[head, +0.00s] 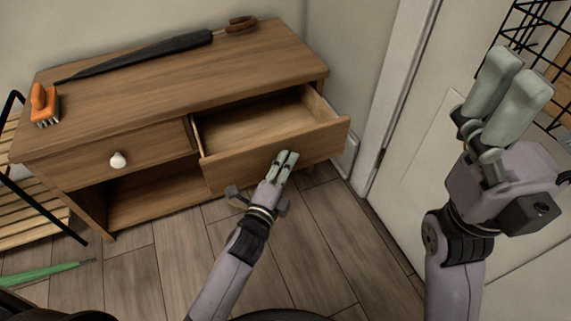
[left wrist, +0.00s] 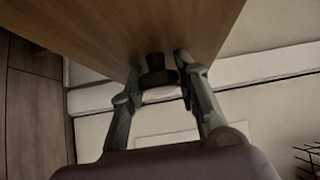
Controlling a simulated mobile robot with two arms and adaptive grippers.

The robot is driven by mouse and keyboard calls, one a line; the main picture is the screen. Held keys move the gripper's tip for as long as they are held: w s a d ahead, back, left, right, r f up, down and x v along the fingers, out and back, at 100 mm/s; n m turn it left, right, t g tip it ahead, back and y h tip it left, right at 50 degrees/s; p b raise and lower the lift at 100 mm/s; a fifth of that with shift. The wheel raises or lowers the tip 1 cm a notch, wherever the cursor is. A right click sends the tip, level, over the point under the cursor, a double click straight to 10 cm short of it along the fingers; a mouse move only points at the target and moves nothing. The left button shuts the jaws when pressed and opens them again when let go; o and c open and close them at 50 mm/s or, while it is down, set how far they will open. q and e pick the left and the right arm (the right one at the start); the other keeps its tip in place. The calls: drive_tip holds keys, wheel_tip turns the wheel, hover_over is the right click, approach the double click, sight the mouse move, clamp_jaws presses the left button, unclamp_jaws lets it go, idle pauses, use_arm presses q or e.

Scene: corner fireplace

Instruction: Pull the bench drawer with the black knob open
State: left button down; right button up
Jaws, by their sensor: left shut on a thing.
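The wooden bench (head: 180,88) stands against the wall. Its right drawer (head: 240,168) is pulled well out and its empty inside shows. My left gripper (head: 287,157) is at this drawer's front, its fingers around the black knob. In the left wrist view the black knob (left wrist: 157,70) sits between the fingertips of my left gripper (left wrist: 158,74), against the wooden front. In the head view the fingers hide the knob. My right gripper (head: 512,80) is raised at the right, away from the bench, its fingers close together with nothing seen between them.
The bench's left drawer, with a white knob (head: 118,160), is shut. A black umbrella (head: 150,57) and an orange brush (head: 44,104) lie on top. A slatted rack (head: 30,215) and a green object (head: 45,273) are at left. A white door (head: 430,150) and black wire rack (head: 535,35) are at right.

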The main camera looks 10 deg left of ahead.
use_arm(q)
drive_tip(key=c, duration=1.2)
unclamp_jaws()
drive_tip(key=s+a, duration=0.2)
drive_tip(key=s, duration=0.9)
drive_tip(key=shift+s+a, duration=0.15)
drive_tip(key=shift+s, duration=0.25)
